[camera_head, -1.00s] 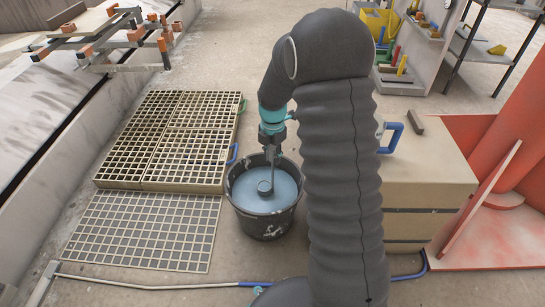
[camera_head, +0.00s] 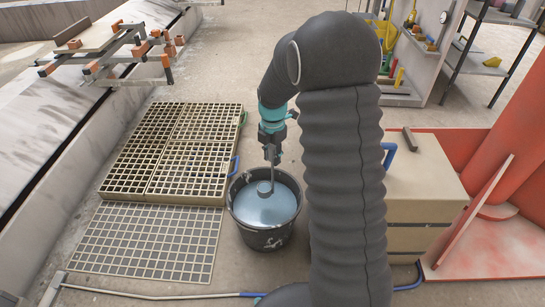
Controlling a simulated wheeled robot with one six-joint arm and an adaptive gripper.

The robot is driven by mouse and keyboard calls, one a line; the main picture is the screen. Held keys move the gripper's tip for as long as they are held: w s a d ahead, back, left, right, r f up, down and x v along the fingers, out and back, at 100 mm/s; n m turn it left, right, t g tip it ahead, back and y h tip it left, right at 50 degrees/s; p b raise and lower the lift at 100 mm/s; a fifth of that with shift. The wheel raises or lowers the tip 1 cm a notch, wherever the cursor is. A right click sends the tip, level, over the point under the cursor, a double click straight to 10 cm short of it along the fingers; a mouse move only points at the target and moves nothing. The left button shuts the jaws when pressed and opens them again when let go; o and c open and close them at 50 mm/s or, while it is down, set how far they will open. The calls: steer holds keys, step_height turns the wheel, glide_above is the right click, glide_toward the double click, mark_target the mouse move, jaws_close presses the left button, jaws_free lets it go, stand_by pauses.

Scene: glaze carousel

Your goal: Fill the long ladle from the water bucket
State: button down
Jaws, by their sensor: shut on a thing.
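My gripper (camera_head: 272,140) is shut on the handle of a grey ladle (camera_head: 265,188) above the bucket. The handle hangs down nearly upright, and the round cup is at the far part of the bucket's opening. The black bucket (camera_head: 264,239) stands upright on the floor and holds pale blue water (camera_head: 268,211). The cup appears at or just above the water surface; I cannot tell exactly, nor whether there is water in it. The gripper fingers are small and partly hidden by the wrist.
Slatted grates (camera_head: 180,150) lie left of the bucket, with a flatter grid (camera_head: 145,240) nearer. A long pole (camera_head: 150,291) lies across the front floor. A tan box (camera_head: 425,185) with a blue handle stands right, beside red panels (camera_head: 490,230). Floor behind the bucket is open.

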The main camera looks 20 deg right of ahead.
steer(key=shift+r+p, duration=1.95)
steer(key=shift+r, duration=1.2)
